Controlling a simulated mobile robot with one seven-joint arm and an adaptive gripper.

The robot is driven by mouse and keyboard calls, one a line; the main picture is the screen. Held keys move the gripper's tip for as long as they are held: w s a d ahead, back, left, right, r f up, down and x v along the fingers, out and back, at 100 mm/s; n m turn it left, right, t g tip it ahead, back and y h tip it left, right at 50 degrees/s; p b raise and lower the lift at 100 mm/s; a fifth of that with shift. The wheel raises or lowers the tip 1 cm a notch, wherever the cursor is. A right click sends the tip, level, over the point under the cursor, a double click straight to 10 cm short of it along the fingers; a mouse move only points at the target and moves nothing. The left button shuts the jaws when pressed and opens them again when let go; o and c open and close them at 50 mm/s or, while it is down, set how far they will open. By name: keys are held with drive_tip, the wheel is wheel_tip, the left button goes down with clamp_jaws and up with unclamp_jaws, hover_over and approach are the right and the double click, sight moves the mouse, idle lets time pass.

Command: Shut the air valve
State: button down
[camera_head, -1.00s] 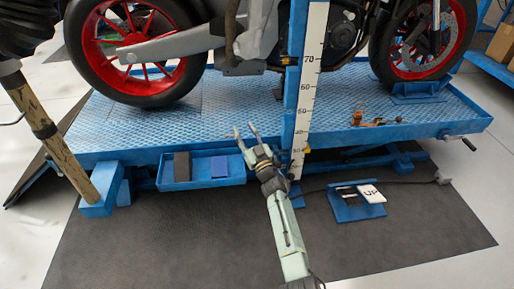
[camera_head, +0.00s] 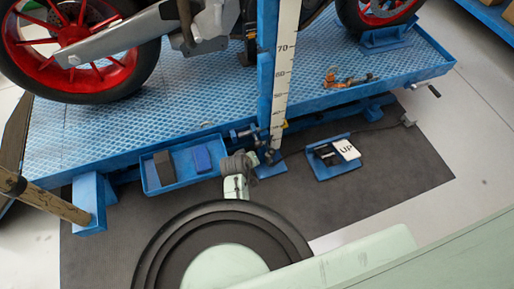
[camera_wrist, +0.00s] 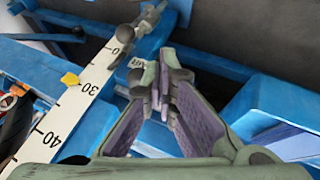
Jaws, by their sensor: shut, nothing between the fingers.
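A small grey fitting (camera_wrist: 152,14) with a round knob (camera_wrist: 127,33) sits at the low end of the scale post in the wrist view; it looks like the air valve, but I cannot be sure. In the head view, small dark parts (camera_head: 268,155) show at the foot of the post; my arm is close beside them and the valve's lever position cannot be made out. My gripper (camera_wrist: 162,75) is shut and empty, its fingertips just below and right of the knob in the wrist view. Whether they touch anything is unclear.
The blue scale post (camera_head: 268,65) stands by the gripper, with a yellow pointer (camera_wrist: 70,79). The blue lift platform (camera_head: 120,130) carries a motorcycle. A blue tray (camera_head: 180,183) hangs left of my gripper. A pedal unit marked UP (camera_head: 346,149) lies on the dark mat to the right.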

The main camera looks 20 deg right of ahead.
drive_tip(key=w+d+f, duration=0.5)
drive_tip(key=d+f, duration=0.2)
drive_tip(key=f, duration=0.1)
drive_tip(key=shift+f, duration=0.4)
drive_tip(key=shift+w+d, duration=0.1)
drive_tip(key=shift+d+r+y, duration=0.15)
drive_tip(key=shift+d+y, duration=0.2)
drive_tip(key=shift+y, duration=0.05)
drive_tip(key=shift+d+r, duration=0.1)
drive_tip(key=shift+d, duration=0.1)
